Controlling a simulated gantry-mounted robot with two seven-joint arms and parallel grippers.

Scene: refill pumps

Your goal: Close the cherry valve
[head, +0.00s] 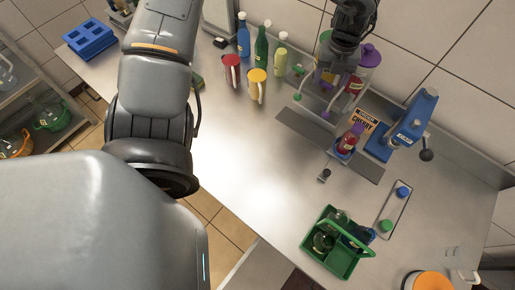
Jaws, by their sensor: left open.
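An orange sign reading CHERRY (363,121) stands on the counter beside the dispenser rack. A small bottle with red content and a purple cap (349,139) stands at the rack's front. The rack carries jars, one with a purple lid (371,54), and small green (298,97) and purple (325,115) knobs on its front. I cannot tell for sure which part is the cherry valve. My left gripper (336,74) comes down from the top edge over the rack, open, and partly hides the jars and fittings. Contact with a valve cannot be made out. My right gripper is out of view.
A blue press with a dark lever knob (408,125) stands right of the rack. A green basket with glass items (335,243) and a small tray with blue and green caps (395,207) lie in front. Red (231,72) and yellow mugs (256,85) and several bottles stand left.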

